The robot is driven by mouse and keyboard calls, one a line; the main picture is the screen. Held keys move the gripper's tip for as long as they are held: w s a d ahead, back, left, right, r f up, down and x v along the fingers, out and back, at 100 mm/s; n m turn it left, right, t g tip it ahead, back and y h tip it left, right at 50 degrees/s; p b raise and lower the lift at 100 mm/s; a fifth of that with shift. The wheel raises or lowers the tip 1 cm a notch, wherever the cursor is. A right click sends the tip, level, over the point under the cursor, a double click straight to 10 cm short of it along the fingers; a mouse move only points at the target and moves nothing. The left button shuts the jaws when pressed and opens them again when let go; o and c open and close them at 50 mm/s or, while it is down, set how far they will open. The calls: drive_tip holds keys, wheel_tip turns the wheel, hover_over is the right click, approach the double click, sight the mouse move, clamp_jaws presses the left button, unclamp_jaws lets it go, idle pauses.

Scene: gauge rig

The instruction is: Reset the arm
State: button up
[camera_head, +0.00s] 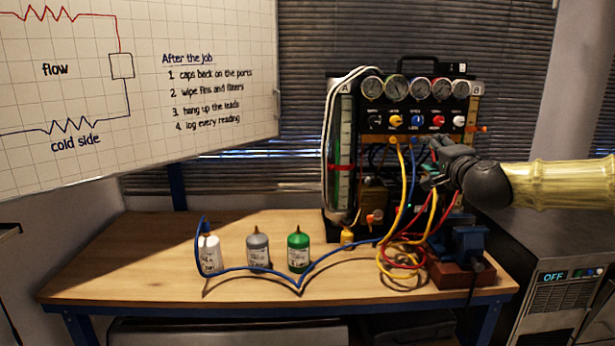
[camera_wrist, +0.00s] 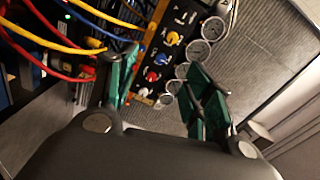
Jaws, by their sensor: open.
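My arm reaches in from the right in the head view, and my gripper (camera_head: 437,158) is in front of the lower right part of the gauge rig (camera_head: 343,140). In the wrist view my gripper (camera_wrist: 160,100) has its two green-padded fingers spread wide apart, with nothing between them. The rig's black panel (camera_wrist: 182,30) with coloured knobs and a row of round gauges shows beyond the fingers. In the head view the fingertips are small and partly mixed with the hoses, so I cannot tell whether they touch anything.
Yellow, red and blue hoses (camera_head: 407,200) hang close to my gripper. A blue vise (camera_head: 470,245) stands below my arm. White (camera_head: 209,254), grey (camera_head: 258,250) and green (camera_head: 298,252) bottles stand on the wooden bench (camera_head: 140,260). A whiteboard (camera_head: 215,100) hangs at left. The bench's left part is clear.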

drive_tip(key=s+a+f+n+g+y, duration=0.15)
drive_tip(key=a+f, duration=0.35)
drive_tip(key=f, duration=0.7)
drive_tip(key=a+f+n+g, duration=0.3)
drive_tip(key=a+f, duration=0.2)
drive_tip(key=f, duration=0.7)
drive_tip(key=s+a+f+n+g+p, duration=0.1)
drive_tip(key=s+f+n+g, duration=0.1)
drive_tip(key=s+f, duration=0.65)
drive_tip(key=s+a+f+n+g+p, duration=0.1)
drive_tip(key=s+a+f+n+g, duration=0.15)
drive_tip(key=f, duration=1.05)
drive_tip(key=s+d+f+n+g, duration=0.1)
drive_tip(key=s+f+g, duration=0.1)
drive_tip(key=s+f, duration=0.65)
drive_tip(key=s+d+f+n+g, duration=0.1)
drive_tip(key=s+f+n+g, duration=0.1)
drive_tip(key=s+f, duration=0.65)
drive_tip(key=s+d+f+n+g+h, duration=0.1)
drive_tip(key=s+f+g, duration=0.1)
drive_tip(key=s, duration=0.8)
drive_tip(key=s+d+f+n+g+h+p, duration=0.1)
drive_tip(key=s+d+f+n+g, duration=0.1)
drive_tip(key=s, duration=0.9)
drive_tip(key=shift+s+d+g, duration=0.3)
drive_tip(key=shift+c, duration=0.3)
